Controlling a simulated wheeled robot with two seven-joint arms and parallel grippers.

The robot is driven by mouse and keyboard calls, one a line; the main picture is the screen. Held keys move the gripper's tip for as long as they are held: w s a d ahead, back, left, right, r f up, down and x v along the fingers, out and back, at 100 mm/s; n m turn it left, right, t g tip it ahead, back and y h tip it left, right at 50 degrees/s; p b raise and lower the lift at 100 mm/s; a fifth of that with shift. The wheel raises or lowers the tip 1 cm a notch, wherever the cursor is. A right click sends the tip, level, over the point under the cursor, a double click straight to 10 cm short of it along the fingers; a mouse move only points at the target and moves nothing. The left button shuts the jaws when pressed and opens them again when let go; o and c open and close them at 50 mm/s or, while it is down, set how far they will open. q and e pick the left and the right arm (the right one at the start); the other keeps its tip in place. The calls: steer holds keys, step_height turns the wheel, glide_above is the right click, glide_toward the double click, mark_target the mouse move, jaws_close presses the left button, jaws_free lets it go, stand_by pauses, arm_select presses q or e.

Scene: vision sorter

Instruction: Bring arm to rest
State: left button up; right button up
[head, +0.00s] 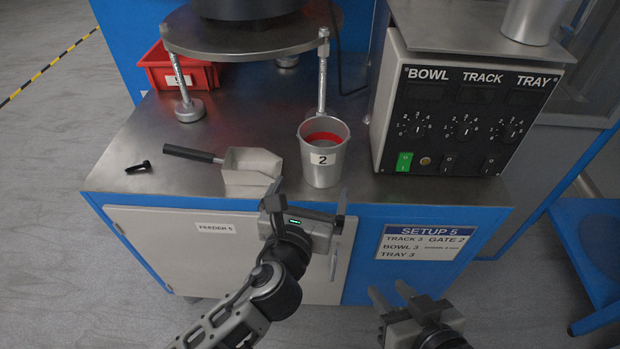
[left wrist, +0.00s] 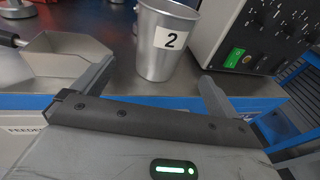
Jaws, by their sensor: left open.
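My left gripper (head: 308,205) is open and empty in front of the table's front edge, just below the metal cup. Its two fingers also show in the left wrist view (left wrist: 150,85), spread apart with nothing between them. My right gripper (head: 378,316) is at the bottom right of the head view, lower than the table top; its fingers point up and left and look parted with nothing between them. The metal cup (head: 322,170) labelled 2, with a red band inside, stands upright on the table beyond my left gripper, apart from it.
A scoop (head: 250,170) with a black handle and a black bolt (head: 138,167) lie on the steel table (head: 130,205). A control box (head: 450,120) with dials and a lit green switch stands at right. A red bin (head: 200,76) is at back left. A blue frame (head: 597,250) stands at far right.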

arm_select(q)
steer(key=shift+s+a, duration=0.1)
steer(key=shift+s, duration=0.35)
arm_select(e)
steer(key=shift+w+r, duration=0.2)
steer(key=shift+r, duration=0.2)
